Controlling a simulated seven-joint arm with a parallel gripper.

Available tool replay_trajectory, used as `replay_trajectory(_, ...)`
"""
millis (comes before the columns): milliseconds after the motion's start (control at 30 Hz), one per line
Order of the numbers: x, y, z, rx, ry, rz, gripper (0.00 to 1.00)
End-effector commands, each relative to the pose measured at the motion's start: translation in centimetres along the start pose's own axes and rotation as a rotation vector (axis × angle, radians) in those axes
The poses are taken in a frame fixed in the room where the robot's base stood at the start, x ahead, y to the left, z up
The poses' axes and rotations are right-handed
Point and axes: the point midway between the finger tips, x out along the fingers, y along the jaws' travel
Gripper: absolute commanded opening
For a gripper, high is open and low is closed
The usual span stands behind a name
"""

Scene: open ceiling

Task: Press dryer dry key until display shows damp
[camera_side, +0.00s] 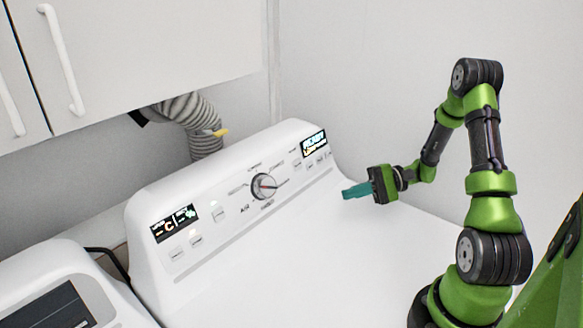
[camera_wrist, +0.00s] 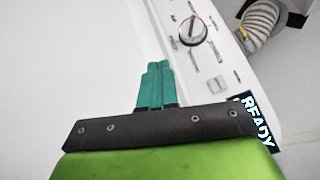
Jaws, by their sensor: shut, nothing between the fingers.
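The white dryer (camera_side: 300,260) has a sloped control panel. My gripper (camera_side: 345,192) has teal fingers shut and empty, above the dryer top in front of the panel's right end, apart from the keys. In the wrist view the fingertips (camera_wrist: 158,65) are together, pointing beside the panel.
A round knob (camera_side: 264,186) is mid-panel. A left display (camera_side: 173,222) with keys sits at the panel's other end. A second white appliance (camera_side: 75,290) stands at lower left. Cabinets (camera_side: 150,45) and a grey hose (camera_side: 190,120) are behind. The dryer top is clear.

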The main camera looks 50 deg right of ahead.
Motion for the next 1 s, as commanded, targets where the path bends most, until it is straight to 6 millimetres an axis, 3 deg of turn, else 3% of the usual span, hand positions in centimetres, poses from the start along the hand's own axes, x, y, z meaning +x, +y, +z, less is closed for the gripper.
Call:
replay_trajectory(100,-2.4,-1.0,-3.4,-0.096,0.080,-0.262,0.00)
replay_trajectory(267,-4.3,-3.7,-5.6,-0.281,0.186,-0.459,0.00)
replay_trajectory(500,-5.7,-6.0,-6.0,-0.456,0.270,-0.550,0.00)
replay_trajectory(1000,-5.6,-6.1,-6.0,-0.491,0.278,-0.548,0.00)
